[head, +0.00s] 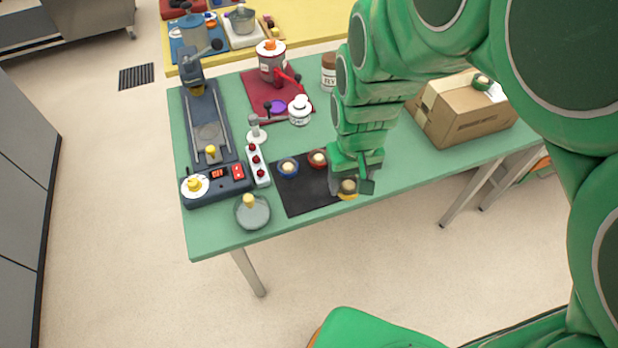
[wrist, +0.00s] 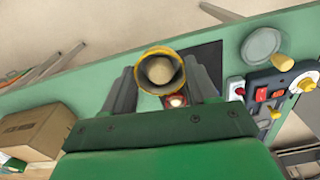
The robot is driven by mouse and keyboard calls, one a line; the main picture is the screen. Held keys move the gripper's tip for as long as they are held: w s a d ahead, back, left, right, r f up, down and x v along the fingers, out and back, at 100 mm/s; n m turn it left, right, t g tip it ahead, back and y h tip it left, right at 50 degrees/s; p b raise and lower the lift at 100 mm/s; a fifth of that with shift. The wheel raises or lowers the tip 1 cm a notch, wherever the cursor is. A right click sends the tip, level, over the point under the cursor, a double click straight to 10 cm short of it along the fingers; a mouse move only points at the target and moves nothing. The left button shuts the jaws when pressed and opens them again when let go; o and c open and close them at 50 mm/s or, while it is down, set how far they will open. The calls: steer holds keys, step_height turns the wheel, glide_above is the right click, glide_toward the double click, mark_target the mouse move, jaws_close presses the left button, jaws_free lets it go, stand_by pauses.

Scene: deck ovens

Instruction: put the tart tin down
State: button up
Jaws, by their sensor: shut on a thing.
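The yellow tart tin (head: 347,195) with a pale ball of dough in it is between the fingers of my gripper (head: 352,186). In the wrist view, the tin (wrist: 143,73) sits upright between the two grey fingertips of my gripper (wrist: 160,72), which touch its sides. In the head view it is at the right front part of the black mat (head: 300,197); the fingers partly hide it, and I cannot tell whether it touches the mat. A blue tin (head: 288,168) and a red tin (head: 318,158), each with a pale ball, stand on the mat's back part.
The mat lies near the front edge of the green table (head: 225,240). A cardboard box (head: 462,112) stands at the right.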

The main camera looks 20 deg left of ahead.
steer(key=s+a+n, duration=0.1)
steer(key=s, duration=0.4)
glide_above(313, 188)
steer(key=shift+s+d+f, duration=0.1)
steer(key=shift+f, duration=2.2)
steer(key=shift+s+d+f, duration=0.1)
steer(key=shift+f, duration=2.15)
steer(key=shift+w+a+f, duration=0.2)
steer(key=shift+w+f, duration=0.05)
steer(key=shift+f, duration=1.55)
steer(key=shift+f, duration=0.1)
steer(key=o, duration=1)
steer(key=shift+o, duration=0.2)
